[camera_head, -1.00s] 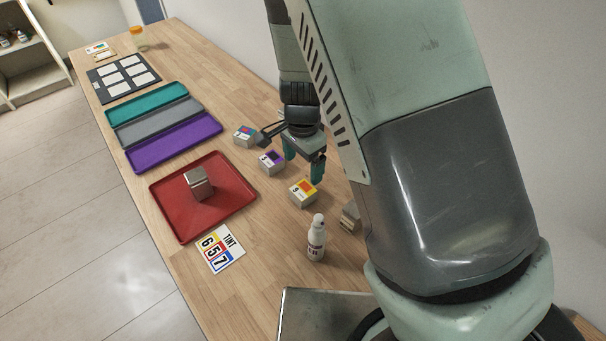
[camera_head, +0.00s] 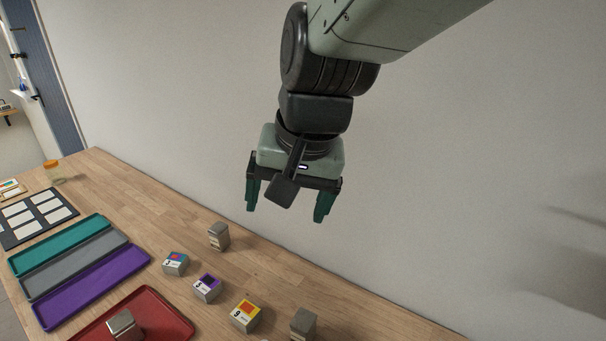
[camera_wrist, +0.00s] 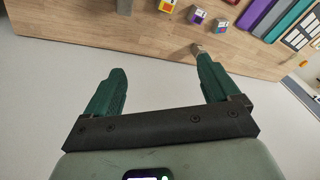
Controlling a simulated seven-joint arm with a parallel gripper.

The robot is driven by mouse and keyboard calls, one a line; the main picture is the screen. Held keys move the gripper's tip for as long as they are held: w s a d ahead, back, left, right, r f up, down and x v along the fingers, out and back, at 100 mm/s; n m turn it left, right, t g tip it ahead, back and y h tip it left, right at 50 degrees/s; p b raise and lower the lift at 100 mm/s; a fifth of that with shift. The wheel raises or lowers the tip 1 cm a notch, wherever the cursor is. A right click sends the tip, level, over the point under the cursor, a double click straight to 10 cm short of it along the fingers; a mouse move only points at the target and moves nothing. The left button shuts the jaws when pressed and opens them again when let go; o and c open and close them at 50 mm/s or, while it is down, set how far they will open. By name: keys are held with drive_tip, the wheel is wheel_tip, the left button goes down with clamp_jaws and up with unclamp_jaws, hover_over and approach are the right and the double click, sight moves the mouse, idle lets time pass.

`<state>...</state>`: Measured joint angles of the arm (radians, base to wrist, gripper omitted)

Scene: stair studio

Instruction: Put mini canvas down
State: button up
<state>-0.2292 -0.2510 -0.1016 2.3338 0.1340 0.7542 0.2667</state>
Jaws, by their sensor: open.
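My gripper (camera_head: 287,213) is open and empty, raised well above the table against the wall; its open fingers also show in the wrist view (camera_wrist: 163,70). Small canvas blocks stand on the table below: one with a blue and red face (camera_head: 175,263), one purple (camera_head: 207,288), one yellow and red (camera_head: 245,315). A plain grey block (camera_head: 218,237) stands alone behind them near the wall; it shows by a fingertip in the wrist view (camera_wrist: 198,49). Another grey block (camera_head: 303,324) stands at the front right, and one (camera_head: 124,326) in the red tray (camera_head: 170,310). I cannot tell which is the mini canvas.
Teal (camera_head: 60,246), grey (camera_head: 75,264) and purple (camera_head: 92,287) trays lie side by side at the left. A dark board with white cards (camera_head: 38,218) and an orange-lidded jar (camera_head: 53,171) are farther back. The table along the wall is mostly bare.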

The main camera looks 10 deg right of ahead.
drive_tip(key=s+d+r+n+t+h, duration=0.1)
drive_tip(key=s+d+r, duration=0.4)
drive_tip(key=s, duration=0.5)
drive_tip(key=shift+d+n+t+h, duration=0.2)
drive_tip(key=shift+n+t+h, duration=0.3)
drive_tip(key=shift+n, duration=0.5)
drive_tip(key=shift+o, duration=0.7)
drive_tip(key=shift+s, duration=0.1)
drive_tip(key=shift+o, duration=0.3)
drive_tip(key=shift+w, duration=0.25)
drive_tip(key=w+a+f+n+g+h, duration=0.15)
drive_tip(key=w+a+n, duration=0.3)
drive_tip(key=w, duration=0.45)
drive_tip(key=w+a+f+n+g+h, duration=0.1)
drive_tip(key=w+a+f+n+h, duration=0.15)
drive_tip(key=w+n, duration=0.45)
drive_tip(key=w+a+f+n+t+h, duration=0.15)
drive_tip(key=w+a+f+n, duration=0.35)
drive_tip(key=w+a+f, duration=0.55)
drive_tip(key=a+f+n+t+h, duration=0.3)
drive_tip(key=a+f+n+t, duration=0.3)
drive_tip(key=a+f+n, duration=1)
drive_tip(key=w+f+m, duration=0.4)
drive_tip(key=w+f, duration=0.2)
drive_tip(key=shift+w+d+f, duration=0.15)
drive_tip(key=shift+f, duration=0.05)
